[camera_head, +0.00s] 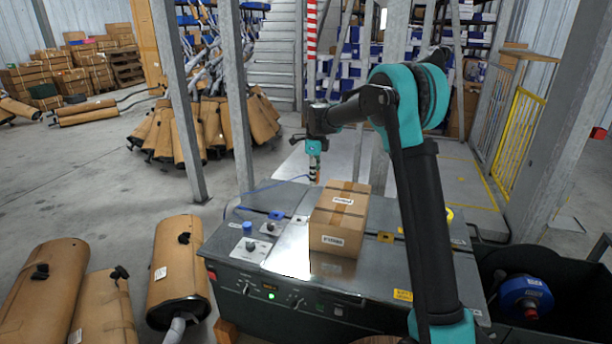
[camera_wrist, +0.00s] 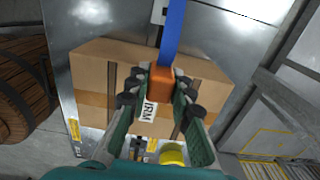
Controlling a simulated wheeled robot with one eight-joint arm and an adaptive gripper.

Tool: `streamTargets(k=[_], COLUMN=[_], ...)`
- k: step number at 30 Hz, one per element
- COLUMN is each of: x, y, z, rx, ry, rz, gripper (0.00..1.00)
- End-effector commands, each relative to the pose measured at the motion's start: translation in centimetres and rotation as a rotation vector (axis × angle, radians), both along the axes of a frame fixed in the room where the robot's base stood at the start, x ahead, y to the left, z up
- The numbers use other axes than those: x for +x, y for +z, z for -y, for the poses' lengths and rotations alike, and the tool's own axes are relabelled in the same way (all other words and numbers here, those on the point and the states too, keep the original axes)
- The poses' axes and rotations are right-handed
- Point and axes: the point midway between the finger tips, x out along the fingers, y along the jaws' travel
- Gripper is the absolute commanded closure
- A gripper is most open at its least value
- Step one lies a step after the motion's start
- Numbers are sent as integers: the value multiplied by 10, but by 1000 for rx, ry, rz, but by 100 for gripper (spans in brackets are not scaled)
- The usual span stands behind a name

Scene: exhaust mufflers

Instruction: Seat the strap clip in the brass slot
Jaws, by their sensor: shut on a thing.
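My gripper (camera_head: 314,172) hangs pointing down behind the cardboard box, as the head view shows it. In the wrist view my gripper (camera_wrist: 158,92) is shut on an orange block, the strap clip (camera_wrist: 161,82), with its dark padded fingertips on either side. A blue strap (camera_wrist: 173,35) runs from the clip toward the top of that view. The strap also shows in the head view (camera_head: 265,187), trailing left from the gripper. A small brass-yellow plate (camera_head: 386,237) lies on the machine top right of the box; I cannot tell whether it is the brass slot.
The cardboard box (camera_head: 338,220) with two dark bands sits on the grey machine top (camera_head: 408,270). In the wrist view the box (camera_wrist: 95,75) lies beneath the gripper. Knobs (camera_head: 248,229) stand at the left of the machine. Wrapped mufflers (camera_head: 178,262) stand on the floor to the left.

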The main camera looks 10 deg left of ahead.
Motion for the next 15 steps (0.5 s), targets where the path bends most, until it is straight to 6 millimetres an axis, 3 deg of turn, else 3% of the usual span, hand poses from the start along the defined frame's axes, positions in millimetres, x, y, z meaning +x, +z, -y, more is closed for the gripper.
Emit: streamTargets(k=[15], x=[-14], y=[-2], z=[70], rx=[0], ry=[-3], rz=[0], gripper=[100])
